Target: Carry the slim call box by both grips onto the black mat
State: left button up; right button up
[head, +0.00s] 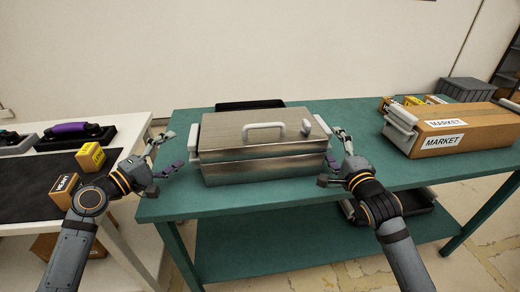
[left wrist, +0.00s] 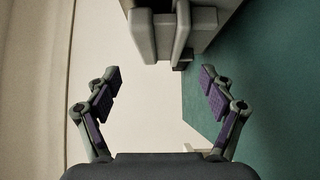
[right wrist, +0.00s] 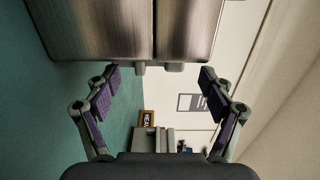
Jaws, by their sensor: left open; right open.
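The silver metal call box (head: 262,168) sits on the green table (head: 420,180), with pale grips at its left end (head: 193,141) and right end. My left gripper (head: 174,154) is open beside the left end, apart from it. In the left wrist view the left grip (left wrist: 148,32) shows beyond the open, empty fingers (left wrist: 160,88). My right gripper (head: 335,152) is open close to the right end; in the right wrist view the box (right wrist: 105,30) shows beyond the empty fingers (right wrist: 160,88). The black mat (head: 30,178) lies on the white table at left.
Small yellow and brown boxes (head: 91,156) (head: 64,190) stand at the mat's right edge. Black cases with handsets (head: 76,136) lie behind it. A cardboard box marked MARKET (head: 465,130) is at right on the green table. A gap separates the tables.

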aim_at(194, 139)
pick_arm(q)
jog(key=x, duration=0.7)
jog(key=shift+w+d, duration=0.2)
pick_arm(e)
jog(key=w, duration=0.7)
jog(key=shift+w+a, duration=0.3)
pick_arm(q)
grip_shut()
pick_arm(e)
grip_shut()
